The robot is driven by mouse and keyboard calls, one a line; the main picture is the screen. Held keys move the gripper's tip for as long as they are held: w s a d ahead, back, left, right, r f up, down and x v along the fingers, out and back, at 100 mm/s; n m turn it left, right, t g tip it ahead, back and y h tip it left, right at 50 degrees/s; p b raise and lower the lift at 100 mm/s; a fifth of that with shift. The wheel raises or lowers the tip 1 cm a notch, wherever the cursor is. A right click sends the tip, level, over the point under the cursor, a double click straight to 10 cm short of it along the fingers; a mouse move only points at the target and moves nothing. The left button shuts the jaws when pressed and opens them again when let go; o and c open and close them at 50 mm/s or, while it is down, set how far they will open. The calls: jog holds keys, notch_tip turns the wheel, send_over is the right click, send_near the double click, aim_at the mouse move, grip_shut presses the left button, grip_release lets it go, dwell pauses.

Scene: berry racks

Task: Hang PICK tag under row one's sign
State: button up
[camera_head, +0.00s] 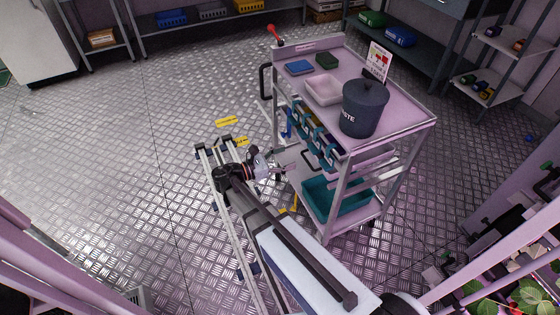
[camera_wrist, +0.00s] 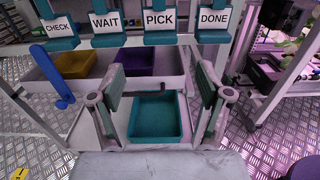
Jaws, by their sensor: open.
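The PICK tag (camera_wrist: 159,20) is a white card with black letters on a teal clip, at the top right of centre in the wrist view. It hangs in a line with the CHECK tag (camera_wrist: 58,28), WAIT tag (camera_wrist: 104,22) and DONE tag (camera_wrist: 213,19). In the head view, teal clips (camera_head: 311,136) line the cart's left side, too small to read. My gripper (camera_wrist: 158,100) is open and empty, its fingers apart, below the tags in the picture and not touching the PICK tag. In the head view my gripper (camera_head: 284,165) is beside the cart. I cannot identify row one's sign.
The cart (camera_head: 420,122) carries a dark waste bin (camera_head: 364,108) and a pale tray (camera_head: 323,91) on top. A teal bin (camera_wrist: 155,118) sits on its lower shelf. Shelving stands behind. Green plants (camera_head: 528,294) show at bottom right. The floor left of the cart is largely open.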

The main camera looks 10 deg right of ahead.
aim_at(310, 149)
jog(key=x, duration=0.6)
jog(key=shift+d, duration=0.3)
jog(key=shift+x, duration=1.55)
jog(key=c, duration=1)
jog(key=shift+c, duration=0.2)
jog(key=shift+r, duration=0.15)
jog(key=shift+r+p, duration=0.35)
jog(key=shift+p, duration=0.15)
jog(key=shift+r+p, duration=0.45)
jog(key=shift+r, duration=0.05)
jog(key=shift+a, duration=0.1)
